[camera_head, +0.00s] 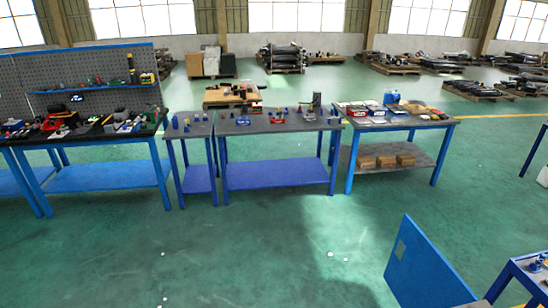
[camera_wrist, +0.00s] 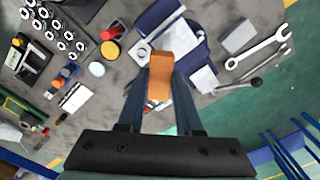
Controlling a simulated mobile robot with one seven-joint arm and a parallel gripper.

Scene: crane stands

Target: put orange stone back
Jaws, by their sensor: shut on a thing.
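The orange stone (camera_wrist: 160,72) is a small orange block in the wrist view, just above the picture's middle. My gripper (camera_wrist: 160,88) is shut on it, with one dark blue finger on each side. I cannot tell how far the stone is above that surface. My gripper does not show in the head view, and I cannot make out the stone there.
In the wrist view, a wrench (camera_wrist: 258,45), a yellow disc (camera_wrist: 110,51) and several sockets (camera_wrist: 62,38) lie around the stone. Green floor (camera_wrist: 258,95) shows past the table edge. In the head view, workbenches (camera_head: 275,175) stand across the middle, with open floor in front.

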